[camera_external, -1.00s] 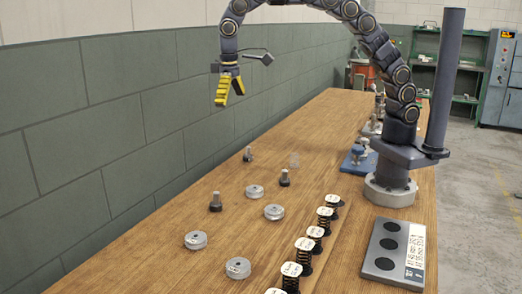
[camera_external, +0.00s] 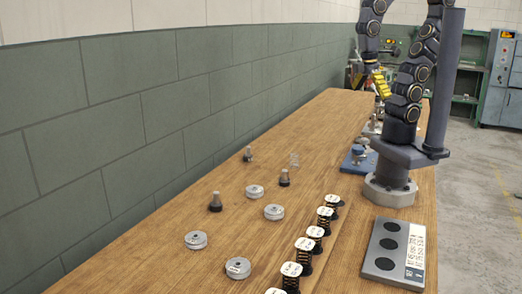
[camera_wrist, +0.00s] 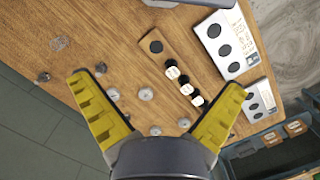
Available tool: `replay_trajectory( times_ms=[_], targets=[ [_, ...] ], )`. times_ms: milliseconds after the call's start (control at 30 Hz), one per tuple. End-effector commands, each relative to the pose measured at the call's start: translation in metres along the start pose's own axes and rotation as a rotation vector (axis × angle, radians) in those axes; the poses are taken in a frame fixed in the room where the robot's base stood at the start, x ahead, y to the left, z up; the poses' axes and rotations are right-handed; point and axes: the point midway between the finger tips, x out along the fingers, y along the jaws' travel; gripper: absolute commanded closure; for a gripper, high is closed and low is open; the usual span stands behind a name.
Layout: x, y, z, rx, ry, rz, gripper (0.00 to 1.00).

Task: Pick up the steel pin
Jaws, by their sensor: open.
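Three small pins with grey tops and dark bases stand upright on the wooden bench in the external view: a back-left pin (camera_external: 248,154), a right pin (camera_external: 284,177) and a front-left pin (camera_external: 215,202). I cannot tell which of them, if any, is the steel pin. My gripper (camera_external: 382,84) is raised over the far right part of the bench, well away from the pins. Its yellow fingers are spread and empty in the wrist view (camera_wrist: 163,85). A small dark piece (camera_wrist: 43,77) shows left of the fingers there.
Several grey discs (camera_external: 274,212) lie on the bench near the pins. A clear piece (camera_external: 294,160) stands behind them. A row of white-topped springs (camera_external: 303,243) and a grey tray with dark round recesses (camera_external: 385,266) are at the front right. A wall borders the bench's left side.

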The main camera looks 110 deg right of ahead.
Motion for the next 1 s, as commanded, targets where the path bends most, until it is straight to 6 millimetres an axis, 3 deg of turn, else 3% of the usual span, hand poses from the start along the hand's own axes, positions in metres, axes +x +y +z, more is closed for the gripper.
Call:
replay_trajectory(
  times_ms=[400, 433, 500, 533, 867, 1000],
  targets=[
    [0.001, 0.000, 0.003, -0.005, 0.000, 0.000, 0.00],
    [0.001, 0.000, 0.003, -0.005, 0.000, 0.000, 0.09],
    [0.001, 0.000, 0.003, -0.004, 0.000, 0.000, 0.38],
    [0.001, 0.000, 0.003, -0.004, 0.000, 0.000, 0.47],
    [0.001, 0.000, 0.000, 0.004, 0.000, 0.000, 0.47],
    [-0.005, 0.000, -0.025, 0.078, 0.010, -0.005, 0.47]
  ],
)
